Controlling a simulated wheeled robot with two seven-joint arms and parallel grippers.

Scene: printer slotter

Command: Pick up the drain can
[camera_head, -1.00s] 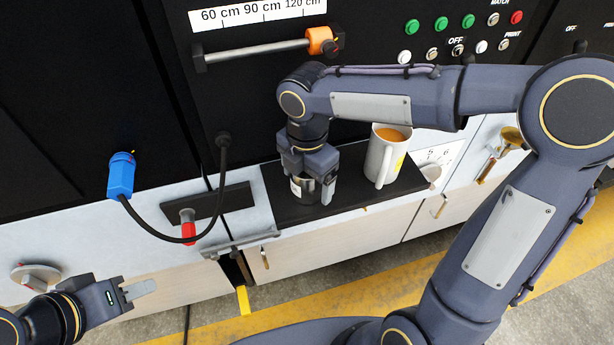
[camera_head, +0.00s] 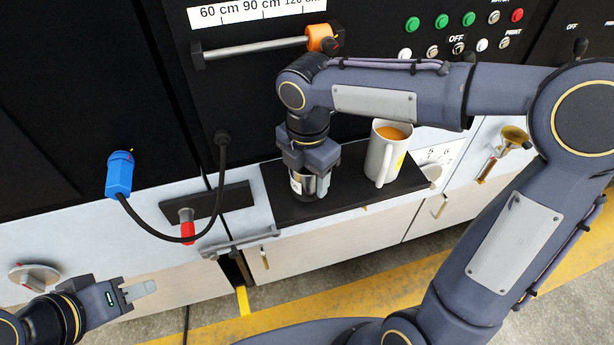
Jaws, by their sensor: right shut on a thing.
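The drain can (camera_head: 304,186) is a small metal can with a pale label, on or just above the black shelf (camera_head: 345,198). Whether it touches the shelf is hard to tell. My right gripper (camera_head: 310,178) points down and is shut on the drain can from above; its fingers hide the upper part of the can. My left gripper (camera_head: 142,290) is at the lower left, empty and far from the can. Its fingers show edge-on, so I cannot tell their gap.
A white mug (camera_head: 384,160) with orange liquid stands right of the can, close to my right gripper. A blue plug (camera_head: 120,174) with a black cable hangs at the left. A red-handled valve (camera_head: 187,228) and a grey rail (camera_head: 242,243) lie left of the shelf.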

